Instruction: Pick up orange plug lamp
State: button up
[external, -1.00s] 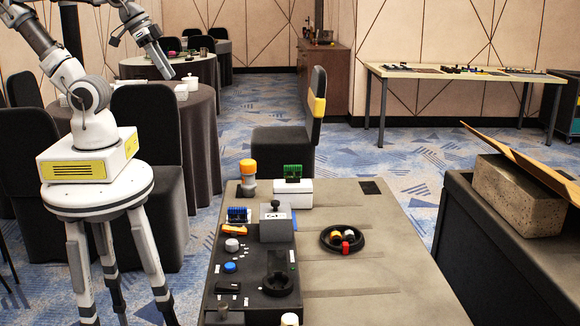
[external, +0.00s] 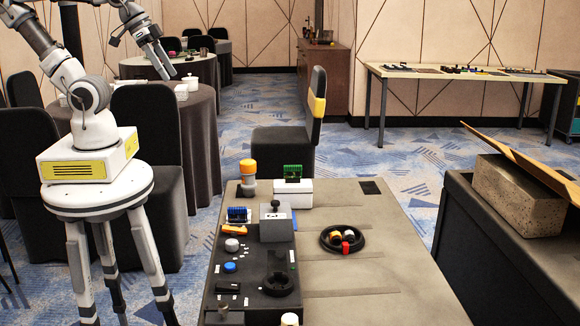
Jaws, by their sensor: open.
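An orange-topped object (external: 248,176), which looks like the orange plug lamp, stands upright at the far left corner of the grey table (external: 365,275). It has an orange cap, a pale middle band and a darker base. My gripper (external: 166,73) is at the upper left, raised well above and to the left of the lamp. It is open and apart from everything on the table. Its fingers are small in this view, and I see nothing between them.
A white box with a green board (external: 292,187) stands right of the lamp. A black control panel (external: 250,290) with knobs fills the table's left side. A black ring (external: 342,240) holds small coloured parts. A black chair (external: 290,135) stands behind.

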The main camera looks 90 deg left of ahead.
jog(key=n+t+h+b, duration=0.4)
jog(key=n+h+b, duration=0.6)
jog(key=n, duration=1.6)
send_near(253, 179)
jog(key=b+x, duration=0.2)
jog(key=x, duration=0.3)
jog(key=shift+w+f, duration=0.1)
jog(key=shift+f, duration=0.05)
jog(key=b+x, duration=0.1)
jog(key=x, duration=0.4)
jog(key=shift+w+d+b, duration=0.1)
jog(key=shift+d+b, duration=0.2)
jog(key=shift+b, duration=0.1)
jog(key=c, duration=1.4)
